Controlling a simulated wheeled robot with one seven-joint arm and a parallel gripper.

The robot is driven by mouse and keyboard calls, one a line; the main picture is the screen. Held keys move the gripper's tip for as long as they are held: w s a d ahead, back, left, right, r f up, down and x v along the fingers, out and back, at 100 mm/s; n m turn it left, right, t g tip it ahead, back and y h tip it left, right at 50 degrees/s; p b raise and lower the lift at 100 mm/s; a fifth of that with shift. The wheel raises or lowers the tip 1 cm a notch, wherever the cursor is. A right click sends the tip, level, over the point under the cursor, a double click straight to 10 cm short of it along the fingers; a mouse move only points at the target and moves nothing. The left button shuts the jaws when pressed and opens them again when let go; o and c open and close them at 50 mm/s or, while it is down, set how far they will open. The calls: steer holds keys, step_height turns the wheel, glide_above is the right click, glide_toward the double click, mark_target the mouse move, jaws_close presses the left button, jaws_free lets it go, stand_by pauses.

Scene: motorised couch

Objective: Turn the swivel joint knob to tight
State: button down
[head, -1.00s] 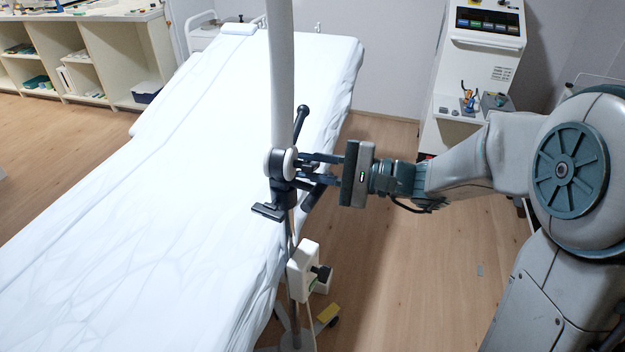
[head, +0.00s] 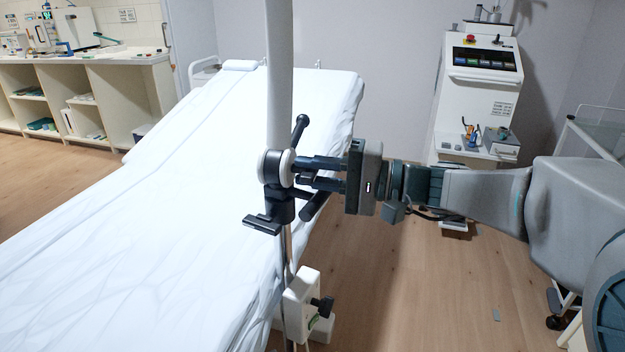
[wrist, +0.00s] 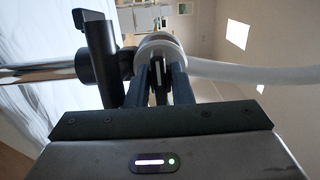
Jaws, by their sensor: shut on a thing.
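The swivel joint (head: 272,168) is a dark round hub with a pale ring, mounted on a metal pole beside the couch. A white curved arm (head: 280,75) rises from it. My gripper (head: 302,172) reaches in from the right with its fingers at the joint's right side. It is shut on the knob, which is mostly hidden between the fingers. In the wrist view the fingers (wrist: 160,85) meet at the pale ring of the joint (wrist: 160,48). Black lever handles (head: 299,130) stick out above and below the fingers. The knob's exact angle cannot be read.
The couch (head: 150,240) with a white sheet fills the left and middle. A white clamp box with a black knob (head: 321,305) sits lower on the pole. A machine cart (head: 480,90) stands at the back right. Shelves (head: 90,95) line the back left.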

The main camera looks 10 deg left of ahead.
stand_by(0.3)
steer(key=c, duration=1.6)
jaws_free()
steer(key=shift+o, duration=0.2)
steer(key=d, duration=1.4)
steer(key=shift+s+p, duration=0.15)
steer(key=shift+p, duration=0.3)
steer(key=shift+a, duration=0.1)
